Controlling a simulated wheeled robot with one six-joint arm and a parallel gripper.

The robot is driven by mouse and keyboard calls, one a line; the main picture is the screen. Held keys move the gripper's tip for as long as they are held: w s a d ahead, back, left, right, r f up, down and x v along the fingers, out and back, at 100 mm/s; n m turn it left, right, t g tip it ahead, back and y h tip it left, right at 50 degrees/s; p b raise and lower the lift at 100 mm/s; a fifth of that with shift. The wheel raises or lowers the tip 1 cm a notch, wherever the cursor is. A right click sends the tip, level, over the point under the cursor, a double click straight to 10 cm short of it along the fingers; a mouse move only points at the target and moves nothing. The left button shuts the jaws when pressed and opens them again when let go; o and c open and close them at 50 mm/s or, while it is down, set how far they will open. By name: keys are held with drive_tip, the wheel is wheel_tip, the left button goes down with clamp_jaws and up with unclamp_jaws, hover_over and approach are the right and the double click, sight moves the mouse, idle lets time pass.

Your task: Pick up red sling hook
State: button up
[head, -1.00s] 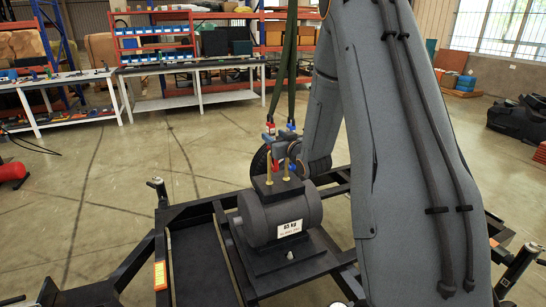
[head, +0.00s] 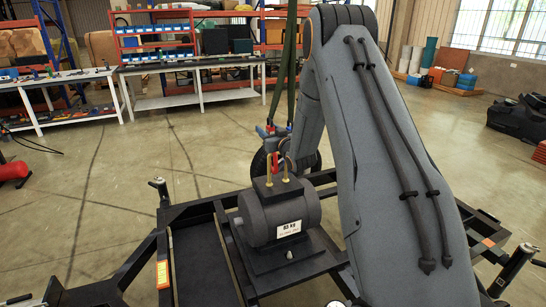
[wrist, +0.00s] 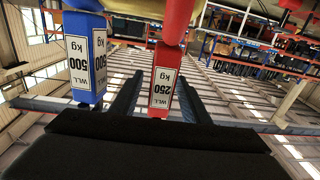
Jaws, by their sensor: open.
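The red sling hook (wrist: 166,75), labelled WLL 250 kg, hangs close in the wrist view. My gripper (wrist: 157,84) is open, with one finger on each side of the red hook's lower part in the picture; whether they touch it I cannot tell. The blue sling hook (wrist: 84,62), labelled WLL 500 kg, hangs to the left, outside the fingers. In the head view the red hook (head: 290,127) and blue hook (head: 270,130) are small, under dark green slings (head: 286,80). My arm partly hides the gripper there.
A dark motor (head: 277,218) labelled 85 kg, with two brass-coloured eyes (head: 285,167) on top, sits just below the hooks on a black frame (head: 200,207). White workbenches (head: 190,101) and red shelving (head: 155,45) stand behind. Open floor lies at the left.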

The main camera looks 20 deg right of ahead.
sight(268, 120)
drive_tip(key=c, duration=1)
drive_tip(key=shift+r, duration=0.15)
clamp_jaws()
drive_tip(key=shift+r+b, duration=0.85)
drive_tip(key=shift+r, duration=0.85)
drive_tip(key=s+b, duration=0.4)
drive_tip(key=s, duration=1.3)
drive_tip(key=w+d+t+h+b, duration=0.1)
drive_tip(key=w+d+b, duration=0.1)
drive_tip(key=w, duration=1.3)
drive_tip(key=shift+w+d+f+m, duration=0.3)
drive_tip(key=shift+d+f+m, duration=0.05)
drive_tip(key=shift+f+m, duration=0.05)
